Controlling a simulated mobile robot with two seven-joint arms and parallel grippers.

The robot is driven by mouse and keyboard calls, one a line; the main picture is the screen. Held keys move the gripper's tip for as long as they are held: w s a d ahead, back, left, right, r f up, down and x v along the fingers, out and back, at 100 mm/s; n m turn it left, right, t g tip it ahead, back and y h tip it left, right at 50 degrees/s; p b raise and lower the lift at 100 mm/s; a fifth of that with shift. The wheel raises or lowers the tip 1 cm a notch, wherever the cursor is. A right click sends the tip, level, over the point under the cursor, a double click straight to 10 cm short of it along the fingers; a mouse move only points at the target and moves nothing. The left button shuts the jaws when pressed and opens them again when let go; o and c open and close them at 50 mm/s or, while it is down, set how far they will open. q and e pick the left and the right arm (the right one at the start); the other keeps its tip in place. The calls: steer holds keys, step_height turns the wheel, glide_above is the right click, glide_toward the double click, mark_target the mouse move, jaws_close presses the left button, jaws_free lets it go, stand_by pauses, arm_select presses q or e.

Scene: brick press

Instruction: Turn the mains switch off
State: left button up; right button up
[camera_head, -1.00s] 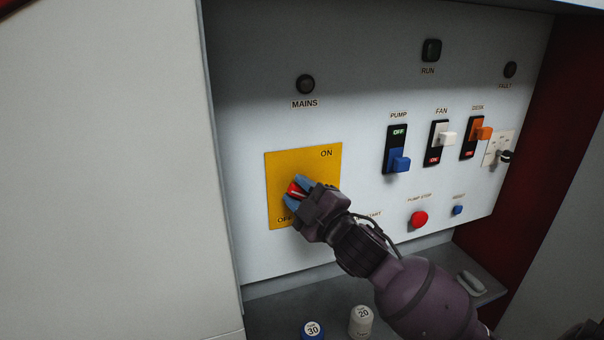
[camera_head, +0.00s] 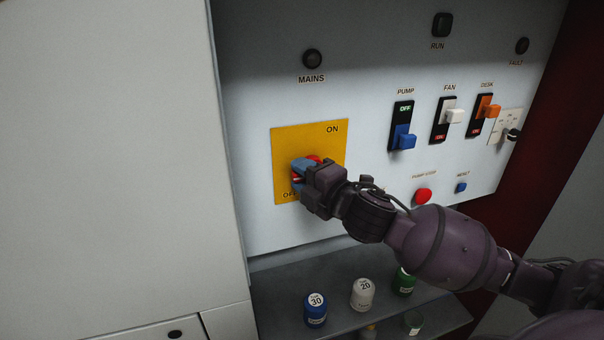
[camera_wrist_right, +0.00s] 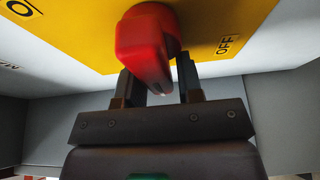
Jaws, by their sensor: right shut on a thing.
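The mains switch is a red rotary handle (camera_head: 314,160) on a yellow plate (camera_head: 333,146) marked ON at upper right and OFF at lower left. My right gripper (camera_head: 302,170) is shut on the handle and hides much of it in the head view. In the right wrist view the red handle (camera_wrist_right: 146,46) sits between the two dark fingers of my right gripper (camera_wrist_right: 160,88), with the OFF label to its right. The exact angle of the handle is partly hidden. The MAINS lamp (camera_head: 312,59) above looks dark. My left gripper is not in view.
To the right are the blue pump switch (camera_head: 403,138), white fan switch (camera_head: 455,116), orange desk switch (camera_head: 490,111) and red pump-stop button (camera_head: 423,195). Below, a shelf holds a blue jar (camera_head: 315,310), a white jar (camera_head: 362,294) and a green jar (camera_head: 404,282).

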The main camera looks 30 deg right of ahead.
steer(key=shift+w+d, duration=0.1)
steer(key=shift+d, duration=0.1)
steer(key=o, duration=0.7)
steer(key=shift+d, duration=0.1)
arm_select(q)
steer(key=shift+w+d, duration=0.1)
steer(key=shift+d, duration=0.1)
arm_select(e)
steer(key=shift+o, duration=0.2)
steer(key=shift+d, duration=0.1)
steer(key=shift+a, duration=0.2)
steer(key=shift+s, duration=0.4)
arm_select(q)
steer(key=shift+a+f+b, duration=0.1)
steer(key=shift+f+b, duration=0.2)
steer(key=shift+b, duration=0.05)
arm_select(e)
steer(key=s+d, duration=0.2)
steer(key=s, duration=0.8)
